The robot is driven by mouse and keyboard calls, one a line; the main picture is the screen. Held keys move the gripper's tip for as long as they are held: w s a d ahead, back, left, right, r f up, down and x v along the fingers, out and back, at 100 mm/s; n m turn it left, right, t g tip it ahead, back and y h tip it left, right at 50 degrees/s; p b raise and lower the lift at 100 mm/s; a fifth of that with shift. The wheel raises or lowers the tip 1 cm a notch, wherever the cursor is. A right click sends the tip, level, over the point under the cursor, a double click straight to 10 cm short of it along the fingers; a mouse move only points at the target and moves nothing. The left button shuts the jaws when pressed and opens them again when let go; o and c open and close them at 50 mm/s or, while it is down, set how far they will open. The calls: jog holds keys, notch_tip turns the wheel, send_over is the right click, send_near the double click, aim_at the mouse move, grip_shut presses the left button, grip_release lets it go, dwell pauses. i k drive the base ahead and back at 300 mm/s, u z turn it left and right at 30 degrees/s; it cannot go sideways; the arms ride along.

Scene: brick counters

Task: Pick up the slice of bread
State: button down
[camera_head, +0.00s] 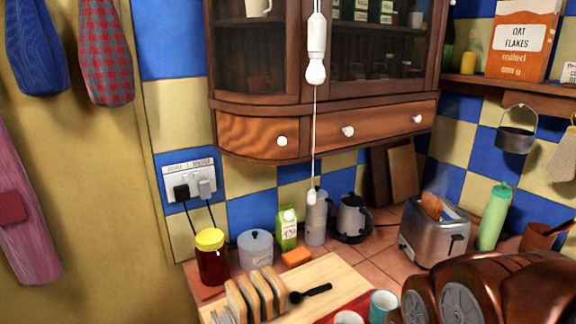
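Several slices of bread (257,297) stand upright in a row at the left of a pale wooden board (335,272), low in the view. They may be in a rack; their lower ends are partly cut off by the frame. Another brown slice of bread (432,206) sticks up out of the silver toaster (436,240) on the counter at the right. I cannot tell which slice is meant. My gripper does not show. A copper-brown body with grey discs fills the bottom right corner and may be part of my arm.
A black utensil (311,293) lies on the board. Behind stand a yellow-lidded jar (211,262), a pot (256,248), a green carton (287,230) and a kettle (352,220). Cups (382,305) stand in front. A green bottle (494,220) is beside the toaster. A cord hangs from above.

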aim_at(434, 207)
jog(key=u, duration=1.7)
jog(key=k, duration=1.2)
jog(key=z, duration=0.75)
jog(key=i, duration=0.5)
jog(key=z, duration=0.05)
